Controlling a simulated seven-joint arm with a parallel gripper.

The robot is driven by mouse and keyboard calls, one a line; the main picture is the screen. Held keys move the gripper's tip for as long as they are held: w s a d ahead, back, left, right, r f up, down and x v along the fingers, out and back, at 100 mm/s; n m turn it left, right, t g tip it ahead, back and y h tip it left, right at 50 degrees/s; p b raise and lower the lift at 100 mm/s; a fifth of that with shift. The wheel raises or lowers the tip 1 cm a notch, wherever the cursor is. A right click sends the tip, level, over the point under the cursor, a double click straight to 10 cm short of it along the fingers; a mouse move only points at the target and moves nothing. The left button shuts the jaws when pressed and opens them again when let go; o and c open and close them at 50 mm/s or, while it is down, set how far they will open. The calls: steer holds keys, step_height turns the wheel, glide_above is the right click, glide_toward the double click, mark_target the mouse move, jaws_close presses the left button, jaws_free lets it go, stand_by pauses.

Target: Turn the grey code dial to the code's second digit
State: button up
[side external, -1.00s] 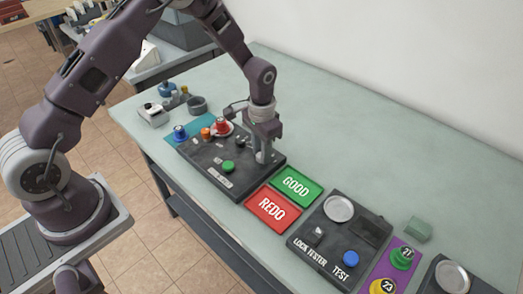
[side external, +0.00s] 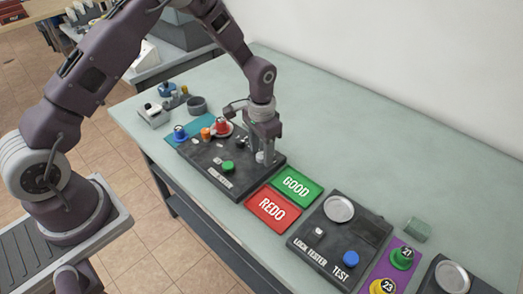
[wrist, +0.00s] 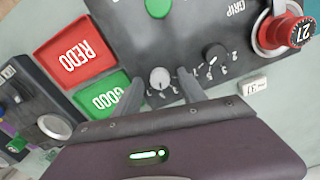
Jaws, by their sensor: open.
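The grey code dial (wrist: 160,78) is a small round knob with a pointer mark, on the dark panel (wrist: 190,30) in the wrist view. In the side view its pale top (side external: 261,157) shows between the fingers. My gripper (wrist: 160,88) is open, its fingers on either side of the dial. I cannot tell whether they touch it. Small white digits ring the dial, too small to read. A black dial (wrist: 215,56) sits beside it. A small white tag (wrist: 254,86) with a printed number lies by the panel's edge; its digits are not clear.
A green button (side external: 228,166) is on the same panel. The red REDO tray (side external: 272,208) and green GOOD tray (side external: 297,186) lie beside it. The lock tester (side external: 340,240) stands further right.

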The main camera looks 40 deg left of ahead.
mark_target(261, 155)
step_height(261, 155, up, 7)
stand_by(0.3)
steer(key=s+a+r+n+t, duration=0.1)
steer(key=s+r+t, duration=0.1)
steer(key=s+r, duration=0.8)
steer(key=s+r+n+t, duration=0.1)
steer(key=s+r+t, duration=0.1)
steer(key=s+r, duration=0.8)
steer(key=s+r+t, duration=0.1)
steer(key=s+r, duration=0.1)
steer(key=s, duration=0.6)
steer(key=shift+s+r+n+t, duration=0.15)
steer(key=shift+s+n+t, duration=0.05)
steer(key=shift+n+t, duration=0.1)
